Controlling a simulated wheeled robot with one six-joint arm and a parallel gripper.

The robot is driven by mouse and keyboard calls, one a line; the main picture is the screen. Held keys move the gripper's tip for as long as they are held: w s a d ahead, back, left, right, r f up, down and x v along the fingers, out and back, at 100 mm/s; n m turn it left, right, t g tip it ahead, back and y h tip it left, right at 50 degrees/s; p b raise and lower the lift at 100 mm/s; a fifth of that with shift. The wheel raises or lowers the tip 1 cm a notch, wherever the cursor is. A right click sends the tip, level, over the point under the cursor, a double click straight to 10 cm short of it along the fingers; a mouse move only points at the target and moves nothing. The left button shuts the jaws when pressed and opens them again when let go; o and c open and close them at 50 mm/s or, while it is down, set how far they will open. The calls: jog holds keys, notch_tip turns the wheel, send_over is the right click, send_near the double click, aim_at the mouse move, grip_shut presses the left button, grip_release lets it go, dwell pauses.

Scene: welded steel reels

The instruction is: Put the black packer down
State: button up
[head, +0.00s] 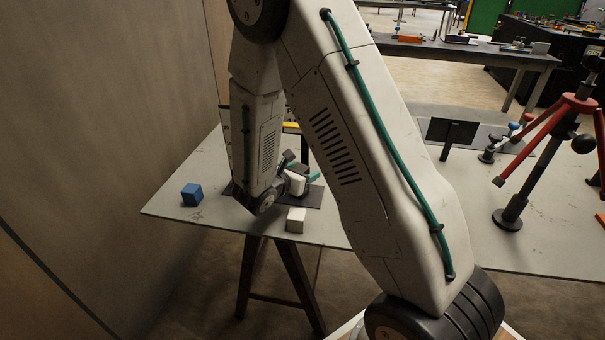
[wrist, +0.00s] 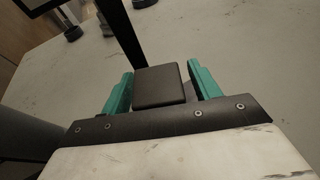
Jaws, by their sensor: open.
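The black packer (wrist: 160,86) is a dark square block in the wrist view, lying between the two green fingers of my gripper (wrist: 162,88). The jaws are open, with a finger on each side of the packer and little room between. In the head view my gripper (head: 301,178) is low over the table, at a dark mat (head: 314,197). My own arm hides much of that spot, and I cannot clearly tell the packer from the gripper's dark parts there.
A blue cube (head: 192,194) lies on the grey table (head: 165,205) to the left. A white block (head: 295,220) lies near the front edge, close to my gripper. A red-legged stand (head: 560,130) and a black post (head: 512,210) stand at the right.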

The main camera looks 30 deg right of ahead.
jog(key=v, duration=1.2)
jog(key=s+d+r+m+g+y, duration=0.45)
jog(key=s+r+m+g, duration=0.25)
jog(key=s+r+m, duration=0.7)
jog(key=s+a+r+m+t+y, duration=0.1)
jog(key=s+a+r+m+y, duration=0.1)
jog(key=s, duration=0.4)
jog(key=s+a+r+m+t+y, duration=0.2)
jog(key=s+a+m+y, duration=0.3)
jog(key=s+m+y, duration=0.1)
jog(key=shift+s+r+y, duration=0.3)
jog(key=shift+s+y, duration=0.05)
jog(key=shift+y, duration=0.2)
jog(key=shift+c, duration=0.3)
